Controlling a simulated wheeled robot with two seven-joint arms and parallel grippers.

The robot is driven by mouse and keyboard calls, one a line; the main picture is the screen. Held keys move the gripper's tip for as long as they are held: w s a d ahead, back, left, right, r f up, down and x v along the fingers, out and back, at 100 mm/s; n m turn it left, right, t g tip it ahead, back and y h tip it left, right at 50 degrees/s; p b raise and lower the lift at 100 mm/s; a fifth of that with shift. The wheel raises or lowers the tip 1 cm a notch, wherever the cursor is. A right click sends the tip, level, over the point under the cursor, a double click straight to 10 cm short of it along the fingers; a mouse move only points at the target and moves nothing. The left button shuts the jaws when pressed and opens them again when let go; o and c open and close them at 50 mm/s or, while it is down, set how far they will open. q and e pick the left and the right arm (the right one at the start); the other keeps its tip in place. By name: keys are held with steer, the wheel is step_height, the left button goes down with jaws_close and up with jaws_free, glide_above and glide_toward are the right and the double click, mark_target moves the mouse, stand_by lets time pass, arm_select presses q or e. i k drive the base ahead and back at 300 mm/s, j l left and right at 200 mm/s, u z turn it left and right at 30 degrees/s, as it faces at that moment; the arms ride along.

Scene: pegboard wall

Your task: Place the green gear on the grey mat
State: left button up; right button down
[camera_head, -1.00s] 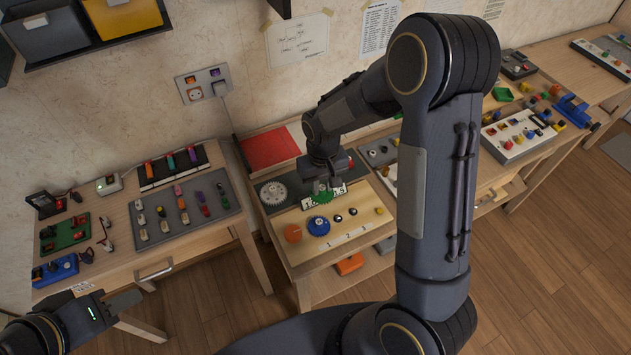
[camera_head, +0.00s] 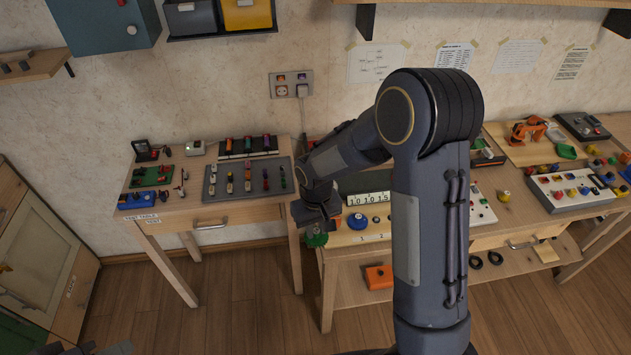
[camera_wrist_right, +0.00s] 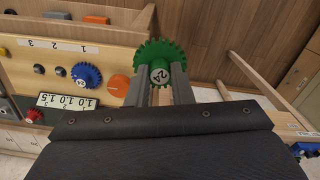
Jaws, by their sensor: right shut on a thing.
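The gear table holds a blue gear (camera_head: 358,221) and a number strip (camera_head: 369,198); an orange disc (camera_wrist_right: 119,85) shows in the right wrist view. A black rack (camera_head: 248,156) stands behind the mat, and a green board (camera_head: 152,176) lies left of it.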

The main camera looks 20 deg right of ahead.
mark_target(373, 183)
steer(key=i+l+u, duration=0.1)
steer(key=l+u, duration=0.35)
steer(key=l, duration=0.35)
steer(key=l+u, duration=0.45)
steer(key=l, duration=0.35)
steer(key=k+l, duration=0.1)
steer(key=l, duration=0.2)
